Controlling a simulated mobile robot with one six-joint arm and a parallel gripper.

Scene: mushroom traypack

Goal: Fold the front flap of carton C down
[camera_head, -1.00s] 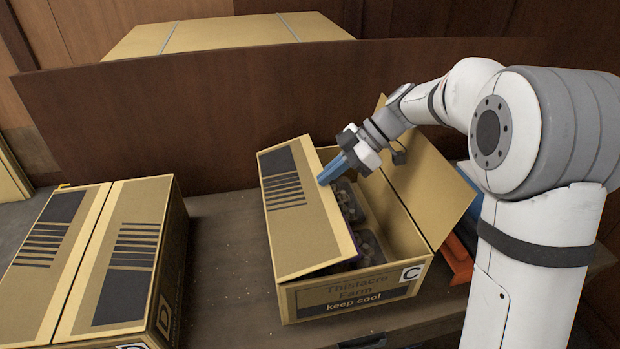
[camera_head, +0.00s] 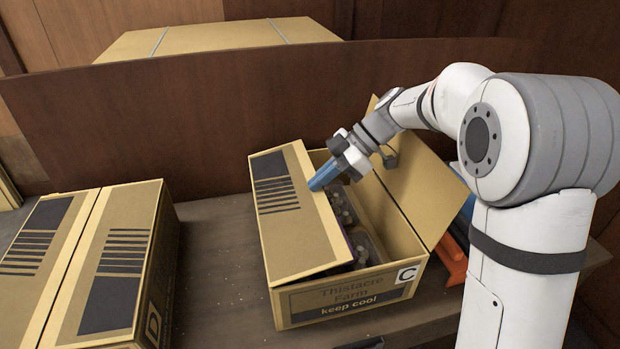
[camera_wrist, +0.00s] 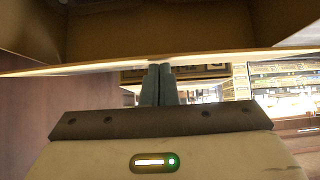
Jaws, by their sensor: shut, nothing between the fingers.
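Carton C (camera_head: 300,306) stands on the table with its lettered wall toward me. Its left flap (camera_head: 305,235), printed with dark stripes, slopes over the left part of the opening. Its right flap (camera_head: 432,185) stands open, leaning outward. Dark mushroom trays (camera_head: 365,245) show inside between the flaps. My gripper (camera_head: 316,183) is shut and empty, with its blue fingertips at the inner edge of the left flap; exact contact cannot be told. In the wrist view the shut fingers (camera_wrist: 158,85) point at a cardboard edge (camera_wrist: 110,67). Which flap is called front is not marked.
Closed carton D (camera_head: 125,255) stands to the left, with bare table (camera_head: 212,255) between the two cartons. A brown partition (camera_head: 220,110) runs behind, with another carton (camera_head: 215,40) beyond it. Orange and blue things (camera_head: 452,262) lie close to the right of carton C.

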